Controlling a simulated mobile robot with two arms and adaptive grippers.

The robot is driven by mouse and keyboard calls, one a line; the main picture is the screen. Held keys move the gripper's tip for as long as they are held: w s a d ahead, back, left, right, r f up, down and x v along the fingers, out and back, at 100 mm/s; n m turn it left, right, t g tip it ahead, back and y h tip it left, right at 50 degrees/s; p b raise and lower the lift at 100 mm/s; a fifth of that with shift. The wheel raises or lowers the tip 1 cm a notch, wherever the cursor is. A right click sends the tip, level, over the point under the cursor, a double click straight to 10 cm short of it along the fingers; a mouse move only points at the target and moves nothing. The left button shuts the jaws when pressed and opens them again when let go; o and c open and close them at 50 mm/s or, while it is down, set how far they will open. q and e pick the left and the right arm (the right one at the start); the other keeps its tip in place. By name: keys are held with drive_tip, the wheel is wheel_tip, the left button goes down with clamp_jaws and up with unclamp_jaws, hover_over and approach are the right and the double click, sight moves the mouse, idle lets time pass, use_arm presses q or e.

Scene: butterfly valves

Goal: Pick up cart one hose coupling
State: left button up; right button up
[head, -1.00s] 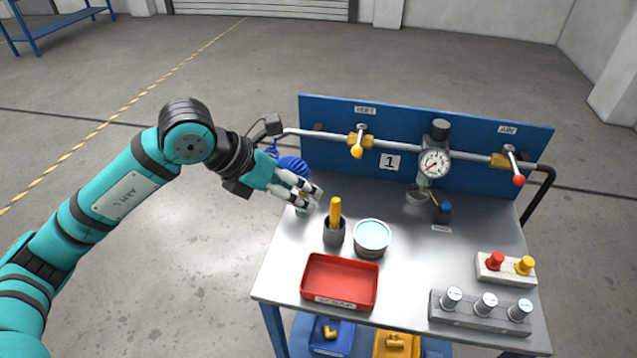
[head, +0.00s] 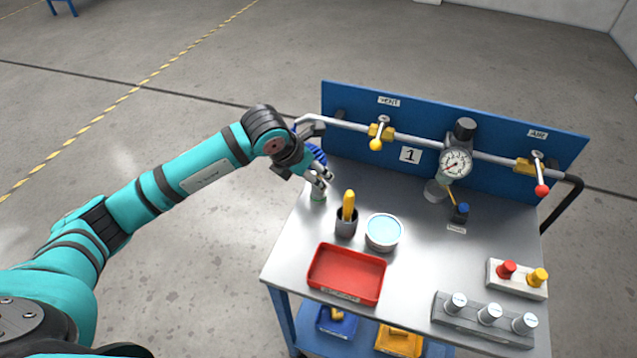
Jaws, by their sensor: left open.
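The cart's hose coupling seems to be the small pale green and grey piece (head: 318,194) standing at the left edge of the cart top, near a blue coiled hose (head: 317,155). My left gripper (head: 324,181) is open, with its fingertips just above and partly in front of this piece. Whether the fingers touch it or stand around it I cannot tell. The gripper hides part of the hose. My right gripper is not in view.
A dark cup with a yellow-handled tool (head: 348,207) and a round tin (head: 383,232) stand close to the right of the gripper. A red tray (head: 346,273) lies in front. The blue back panel (head: 480,155) carries a pipe, valves and a gauge (head: 456,164).

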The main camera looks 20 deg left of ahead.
use_arm(q)
drive_tip(key=p+x, duration=0.2)
drive_tip(key=x, duration=0.2)
drive_tip(key=shift+w+f, duration=0.1)
drive_tip(key=shift+f, duration=0.1)
drive_tip(key=shift+w+d+f, duration=0.1)
drive_tip(key=shift+w+f, duration=0.05)
drive_tip(key=shift+f, duration=0.25)
drive_tip(key=c, duration=1.1)
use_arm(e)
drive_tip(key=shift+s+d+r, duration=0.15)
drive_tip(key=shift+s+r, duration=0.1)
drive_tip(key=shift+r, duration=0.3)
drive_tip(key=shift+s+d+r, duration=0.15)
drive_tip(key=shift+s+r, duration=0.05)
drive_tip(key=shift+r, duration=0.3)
